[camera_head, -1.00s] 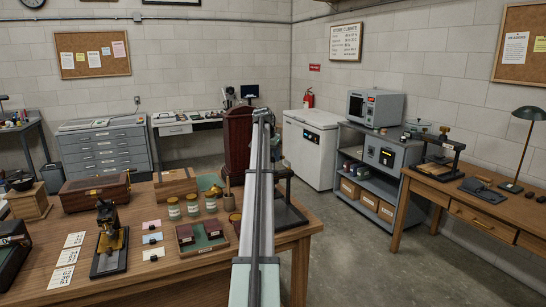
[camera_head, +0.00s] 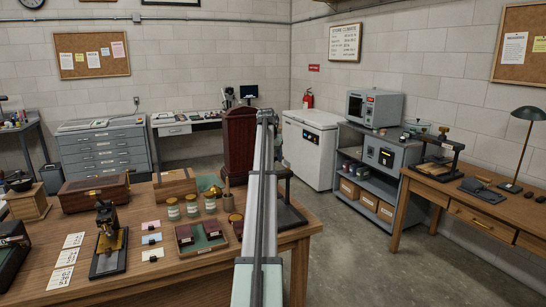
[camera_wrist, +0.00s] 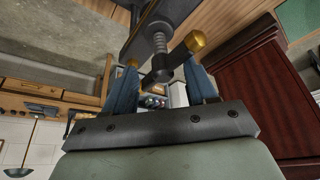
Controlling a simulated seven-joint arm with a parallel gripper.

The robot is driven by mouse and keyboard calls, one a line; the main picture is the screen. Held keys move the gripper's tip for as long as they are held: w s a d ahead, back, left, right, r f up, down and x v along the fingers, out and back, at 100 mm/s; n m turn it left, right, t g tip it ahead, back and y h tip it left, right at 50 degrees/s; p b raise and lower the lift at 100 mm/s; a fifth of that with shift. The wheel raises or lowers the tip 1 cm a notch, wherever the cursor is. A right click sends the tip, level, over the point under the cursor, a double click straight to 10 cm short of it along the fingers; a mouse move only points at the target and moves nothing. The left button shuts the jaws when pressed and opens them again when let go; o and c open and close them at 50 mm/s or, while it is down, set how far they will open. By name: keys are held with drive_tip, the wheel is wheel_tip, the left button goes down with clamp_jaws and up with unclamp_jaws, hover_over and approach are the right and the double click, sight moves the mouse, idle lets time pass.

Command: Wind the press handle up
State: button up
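The press (camera_head: 291,213) stands on the right end of the wooden table, partly hidden behind my arm in the head view. In the wrist view, its dark frame (camera_wrist: 145,32), threaded screw (camera_wrist: 160,43) and dark handle bar (camera_wrist: 172,68) with brass knobs (camera_wrist: 195,41) show close up. My gripper (camera_wrist: 160,66) is open, its two blue fingers well apart. The handle lies ahead of and between the fingertips, with one knob close to the right finger. I cannot tell whether a finger touches it. The head view hides the fingers and the handle behind my arm.
A dark red wooden cabinet-like piece (camera_head: 239,146) stands close beside the press. Jars (camera_head: 192,206), a tray of small boxes (camera_head: 203,238) and a brass-and-black device (camera_head: 109,243) occupy the table (camera_head: 175,275) to the left. Another press (camera_head: 441,150) stands on the right bench.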

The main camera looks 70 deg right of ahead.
drive_tip(key=shift+o, duration=1.1)
drive_tip(key=shift+a+f, duration=0.1)
drive_tip(key=shift+a, duration=0.1)
drive_tip(key=shift+r, duration=0.45)
drive_tip(key=v, duration=1.3)
drive_tip(key=shift+a, duration=0.15)
drive_tip(key=shift+f, duration=0.1)
